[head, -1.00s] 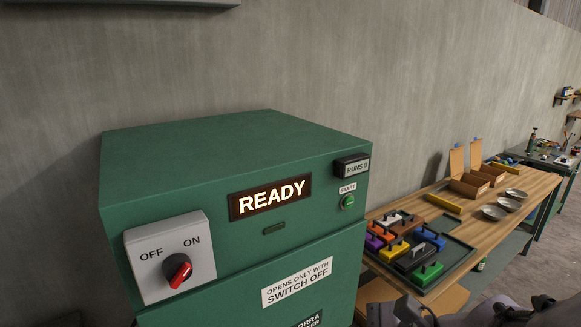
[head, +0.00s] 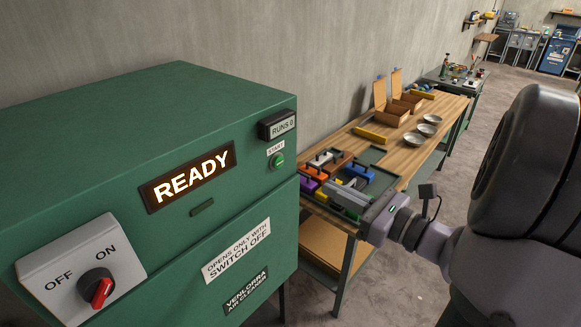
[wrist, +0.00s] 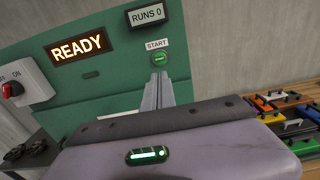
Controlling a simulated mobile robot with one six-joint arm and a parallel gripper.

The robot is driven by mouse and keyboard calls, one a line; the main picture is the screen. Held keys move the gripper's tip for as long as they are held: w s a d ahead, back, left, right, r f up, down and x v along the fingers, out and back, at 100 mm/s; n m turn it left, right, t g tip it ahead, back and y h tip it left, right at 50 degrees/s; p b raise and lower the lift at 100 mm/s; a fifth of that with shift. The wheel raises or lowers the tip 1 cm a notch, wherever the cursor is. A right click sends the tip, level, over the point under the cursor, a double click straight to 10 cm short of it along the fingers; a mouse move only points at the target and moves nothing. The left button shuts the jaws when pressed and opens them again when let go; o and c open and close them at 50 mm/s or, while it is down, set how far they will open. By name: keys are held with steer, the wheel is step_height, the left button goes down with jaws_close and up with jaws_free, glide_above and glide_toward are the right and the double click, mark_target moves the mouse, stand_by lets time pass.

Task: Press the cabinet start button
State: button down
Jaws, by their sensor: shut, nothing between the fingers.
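The green cabinet (head: 150,130) has a lit READY display (head: 187,181) and a RUNS 0 counter (head: 281,124). Its round green start button (head: 277,161) is below the START label, and the button also shows in the wrist view (wrist: 159,59). My gripper (head: 366,232) is to the right of the cabinet in the head view, apart from the button. In the wrist view my gripper's fingers (wrist: 159,78) are together and empty, their tips appearing just below the button. The rotary switch (head: 97,288) has a red-marked knob at the cabinet's lower left.
A wooden bench (head: 405,155) stands right of the cabinet against the wall. Open floor lies right of the bench. The cabinet's button side is unobstructed in the head view.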

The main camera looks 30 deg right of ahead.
mark_target(280, 163)
steer(key=x, duration=1.2)
